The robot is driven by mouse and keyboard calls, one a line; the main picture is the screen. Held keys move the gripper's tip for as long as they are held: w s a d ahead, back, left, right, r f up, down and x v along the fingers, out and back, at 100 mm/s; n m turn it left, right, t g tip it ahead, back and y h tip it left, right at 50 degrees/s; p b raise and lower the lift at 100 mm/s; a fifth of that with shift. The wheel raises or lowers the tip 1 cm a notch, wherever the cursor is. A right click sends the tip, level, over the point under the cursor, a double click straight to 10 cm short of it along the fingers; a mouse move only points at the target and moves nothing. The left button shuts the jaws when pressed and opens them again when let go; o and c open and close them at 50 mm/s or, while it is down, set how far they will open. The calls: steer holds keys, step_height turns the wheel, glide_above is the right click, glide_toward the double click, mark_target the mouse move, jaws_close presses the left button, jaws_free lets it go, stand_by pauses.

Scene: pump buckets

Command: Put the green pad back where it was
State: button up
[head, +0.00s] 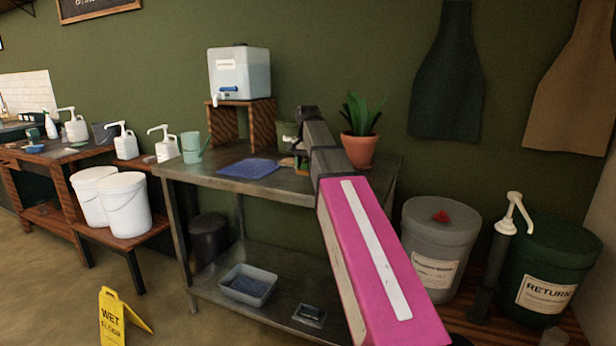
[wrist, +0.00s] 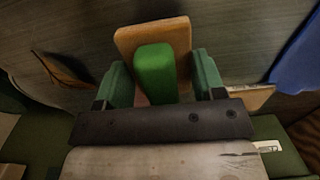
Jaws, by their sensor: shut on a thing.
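The green pad (wrist: 154,73) is between the two dark green fingers of my gripper (wrist: 163,80) in the wrist view. My gripper is shut on it. An orange-brown block (wrist: 150,34) shows directly behind the pad and spans about the finger gap; I cannot tell whether the two are joined. In the head view my gripper (head: 301,163) is low over the back of the metal table (head: 225,179), left of the potted plant. My arm hides much of that spot, and the pad's contact with the table is unclear.
A blue cloth (head: 249,168) lies on the table left of my gripper. A potted plant (head: 361,149) stands close on the right. A green container (head: 288,134) and a wooden stand (head: 240,125) with a water tank (head: 240,73) are behind. A teal jug (head: 191,148) stands at the left.

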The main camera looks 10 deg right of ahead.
mark_target(308, 183)
steer(key=shift+f, duration=2)
steer(key=shift+f, duration=0.15)
steer(key=o, duration=0.9)
step_height(308, 183, up, 12)
steer(key=shift+r, duration=0.2)
